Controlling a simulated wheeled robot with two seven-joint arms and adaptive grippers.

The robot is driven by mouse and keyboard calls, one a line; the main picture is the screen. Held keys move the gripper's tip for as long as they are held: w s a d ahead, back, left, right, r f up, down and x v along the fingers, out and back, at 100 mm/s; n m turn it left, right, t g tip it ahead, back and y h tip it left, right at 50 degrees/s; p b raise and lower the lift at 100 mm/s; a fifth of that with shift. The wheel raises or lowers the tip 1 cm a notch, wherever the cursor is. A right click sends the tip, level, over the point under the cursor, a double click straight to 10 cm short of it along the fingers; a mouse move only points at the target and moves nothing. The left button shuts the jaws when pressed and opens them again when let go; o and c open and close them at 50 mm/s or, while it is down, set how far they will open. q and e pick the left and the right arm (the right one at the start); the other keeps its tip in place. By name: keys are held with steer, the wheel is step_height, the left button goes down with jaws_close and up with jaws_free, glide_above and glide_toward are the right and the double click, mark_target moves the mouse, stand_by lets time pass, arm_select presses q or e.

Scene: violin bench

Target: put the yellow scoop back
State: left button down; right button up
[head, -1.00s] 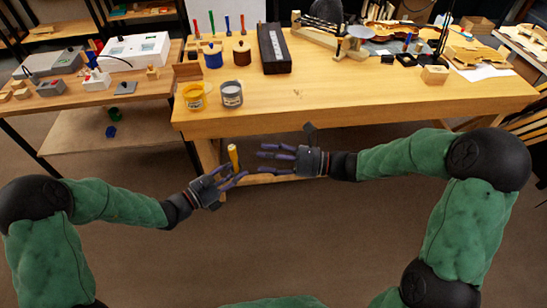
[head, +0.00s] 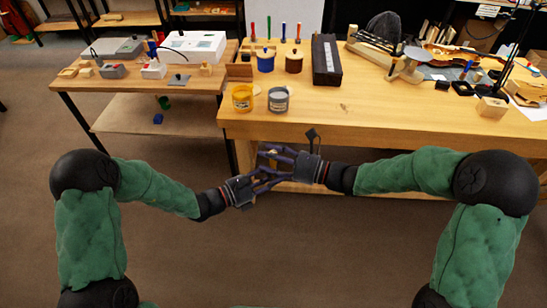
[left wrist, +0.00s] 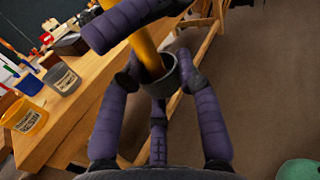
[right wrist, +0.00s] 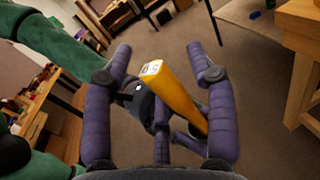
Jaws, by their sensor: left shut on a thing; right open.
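The yellow scoop has a long yellow handle (right wrist: 175,95) and a dark cup (left wrist: 160,78) at one end. My left gripper (head: 262,183) is shut on it, in front of the bench. In the left wrist view the cup sits between the purple fingers. My right gripper (head: 272,162) is open, right beside the left one. In the right wrist view the handle lies between its spread fingers, with the pale handle end towards the camera; I cannot tell whether they touch it. In the head view the fingers mostly hide the scoop. A yellow tub (head: 242,98) stands on the bench.
A grey tub (head: 279,101) stands right of the yellow tub near the front edge of the wooden bench (head: 400,120). Behind them are a blue pot (head: 265,62), a brown pot (head: 294,62) and a black case (head: 326,62). Bare bench top lies right of the tubs.

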jaws_close()
arm_select(q)
steer(key=c, duration=0.8)
jaws_free()
